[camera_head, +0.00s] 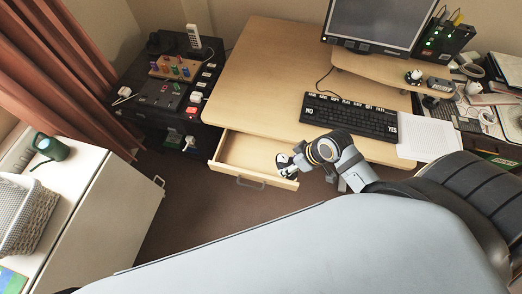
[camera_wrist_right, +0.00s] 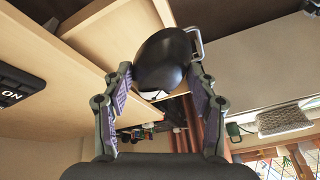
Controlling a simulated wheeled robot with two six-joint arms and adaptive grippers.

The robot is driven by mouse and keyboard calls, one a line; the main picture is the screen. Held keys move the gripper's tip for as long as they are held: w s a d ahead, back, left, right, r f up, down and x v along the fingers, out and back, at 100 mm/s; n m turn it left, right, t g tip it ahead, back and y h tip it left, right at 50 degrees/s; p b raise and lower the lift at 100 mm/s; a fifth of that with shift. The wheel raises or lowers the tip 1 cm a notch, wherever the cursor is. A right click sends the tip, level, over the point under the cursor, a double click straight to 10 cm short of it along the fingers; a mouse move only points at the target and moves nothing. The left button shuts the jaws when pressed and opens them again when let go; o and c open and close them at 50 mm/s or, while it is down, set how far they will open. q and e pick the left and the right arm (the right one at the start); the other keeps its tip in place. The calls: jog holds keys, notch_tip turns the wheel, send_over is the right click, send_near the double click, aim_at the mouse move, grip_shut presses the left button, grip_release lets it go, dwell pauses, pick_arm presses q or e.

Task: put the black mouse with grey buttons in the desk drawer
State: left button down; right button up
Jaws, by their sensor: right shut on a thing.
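The black mouse (camera_wrist_right: 165,58) is between the fingers of my right gripper (camera_wrist_right: 160,85) in the right wrist view. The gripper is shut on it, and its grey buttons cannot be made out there. In the head view my right gripper (camera_head: 288,165) is over the right front corner of the open desk drawer (camera_head: 245,150). The mouse is small there and mostly covered by the gripper. The drawer is pulled out under the desk's left front edge, and its visible inside looks empty. Its metal handle (camera_wrist_right: 196,44) shows just behind the mouse. My left gripper is not in view.
The desk (camera_head: 265,80) carries a black keyboard (camera_head: 350,117), white paper (camera_head: 425,137) and a monitor (camera_head: 380,22). A dark cabinet (camera_head: 150,125) with gadgets stands left of the drawer. A white cabinet (camera_head: 90,215) is at the left. Brown floor is clear before the drawer.

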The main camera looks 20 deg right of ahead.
jog(key=w+a+f, duration=0.2)
jog(key=w+f, duration=0.1)
jog(key=w+a+f, duration=0.2)
jog(key=w+f, duration=0.1)
jog(key=w, duration=0.1)
jog(key=w+a+f, duration=0.2)
jog(key=w+f, duration=0.1)
jog(key=w, duration=0.1)
jog(key=shift+w+f, duration=0.25)
jog(key=shift+f, duration=0.05)
jog(key=shift+f+b, duration=0.35)
jog(key=shift+f, duration=1.15)
jog(key=o, duration=1.4)
jog(key=shift+f, duration=0.1)
jog(key=p+v, duration=0.1)
jog(key=v, duration=1.1)
jog(key=shift+a, duration=0.1)
